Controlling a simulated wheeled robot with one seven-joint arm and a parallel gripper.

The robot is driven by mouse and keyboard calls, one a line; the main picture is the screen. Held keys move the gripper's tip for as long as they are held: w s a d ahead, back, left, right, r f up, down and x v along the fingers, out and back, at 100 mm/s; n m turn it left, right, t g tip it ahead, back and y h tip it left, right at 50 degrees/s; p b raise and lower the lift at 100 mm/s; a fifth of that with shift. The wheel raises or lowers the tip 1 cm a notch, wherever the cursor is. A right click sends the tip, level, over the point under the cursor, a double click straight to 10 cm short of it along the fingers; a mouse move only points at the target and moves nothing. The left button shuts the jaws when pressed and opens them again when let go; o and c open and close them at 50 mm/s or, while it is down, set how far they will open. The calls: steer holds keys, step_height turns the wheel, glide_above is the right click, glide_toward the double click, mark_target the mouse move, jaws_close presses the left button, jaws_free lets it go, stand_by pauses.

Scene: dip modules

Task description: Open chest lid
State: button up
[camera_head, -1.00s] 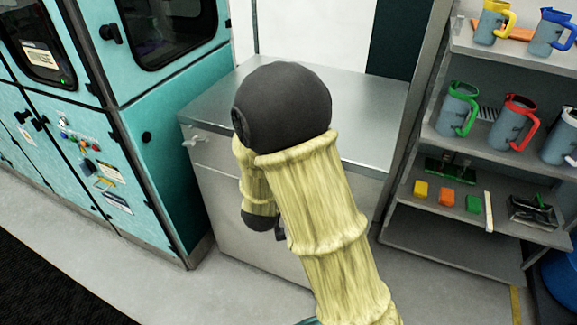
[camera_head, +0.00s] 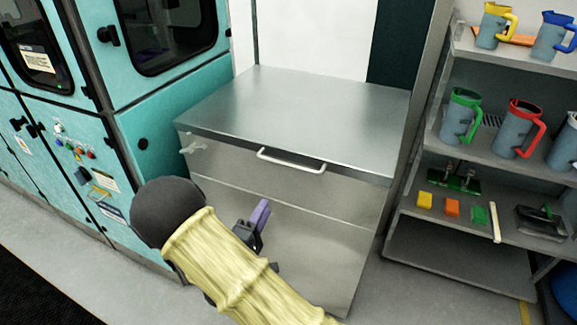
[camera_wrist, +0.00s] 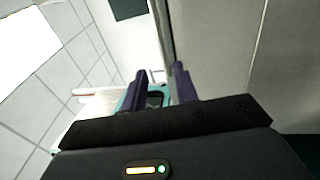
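The steel chest (camera_head: 290,105) stands in the middle of the head view, its flat top down and closed. A pale bar handle (camera_head: 291,161) runs along the upper front, just under the top's front edge. My gripper (camera_head: 261,212) is in front of the chest, below and left of the handle, apart from it. One purple finger shows there; my arm hides part of the gripper. In the wrist view, the two purple fingers (camera_wrist: 161,78) stand apart with nothing held between them. The grey chest front (camera_wrist: 212,45) fills the right of that view.
A teal cabinet (camera_head: 165,100) stands close at the chest's left. A small pale latch (camera_head: 193,148) sticks out at the chest's upper left front. A grey shelf rack (camera_head: 490,150) with jugs and small coloured blocks stands at the right. The chest top is bare.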

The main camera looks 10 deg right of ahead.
mark_target(289, 165)
steer(key=p+x, duration=0.2)
steer(key=x, duration=1.5)
steer(key=shift+w+d, duration=0.2)
steer(key=shift+c, duration=0.4)
jaws_close()
